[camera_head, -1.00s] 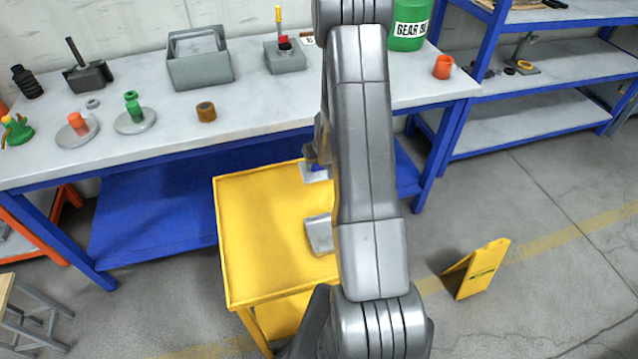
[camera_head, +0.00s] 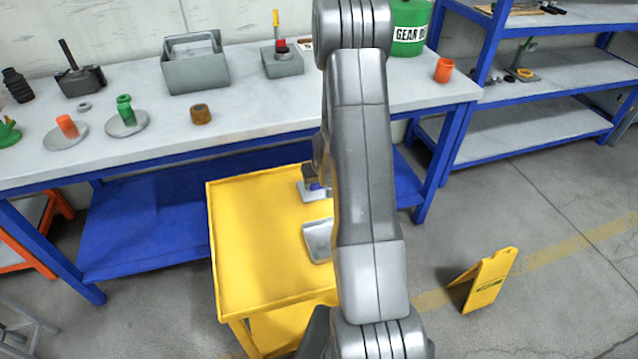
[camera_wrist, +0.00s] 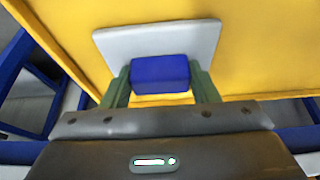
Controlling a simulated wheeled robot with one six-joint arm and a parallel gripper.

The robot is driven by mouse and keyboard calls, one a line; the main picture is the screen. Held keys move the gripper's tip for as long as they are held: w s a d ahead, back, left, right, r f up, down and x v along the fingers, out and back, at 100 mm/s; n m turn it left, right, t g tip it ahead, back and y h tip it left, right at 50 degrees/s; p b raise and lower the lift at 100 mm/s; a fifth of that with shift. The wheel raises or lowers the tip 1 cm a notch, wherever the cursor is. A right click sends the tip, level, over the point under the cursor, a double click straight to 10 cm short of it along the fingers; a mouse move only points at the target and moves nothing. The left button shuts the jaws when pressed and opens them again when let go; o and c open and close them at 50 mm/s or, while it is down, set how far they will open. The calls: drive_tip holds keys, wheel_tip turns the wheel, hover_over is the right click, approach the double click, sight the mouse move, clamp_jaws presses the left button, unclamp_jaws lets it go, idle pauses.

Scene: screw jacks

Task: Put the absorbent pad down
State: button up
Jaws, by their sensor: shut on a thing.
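The absorbent pad appears as a pale grey square plate with a blue block on top. In the wrist view the plate (camera_wrist: 160,40) is under my gripper (camera_wrist: 160,82), whose two green fingers press the sides of the blue block.
The cart's left half is clear. A workbench (camera_head: 250,115) with a grey bin (camera_head: 195,70) stands behind. A yellow floor sign (camera_head: 488,280) stands right.

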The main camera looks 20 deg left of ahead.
drive_tip(key=shift+f, duration=0.2)
drive_tip(key=o, duration=1.2)
drive_tip(key=shift+r, duration=0.55)
drive_tip(key=p+v, duration=0.7)
drive_tip(key=v, duration=0.4)
drive_tip(key=shift+s+d+r+p, duration=0.15)
drive_tip(key=shift+d+p, duration=0.05)
drive_tip(key=shift+p, duration=0.15)
drive_tip(key=b+x, duration=0.8)
drive_tip(key=x, duration=0.5)
drive_tip(key=shift+s, duration=0.1)
drive_tip(key=shift+r+p, duration=0.55)
drive_tip(key=shift+r, duration=0.3)
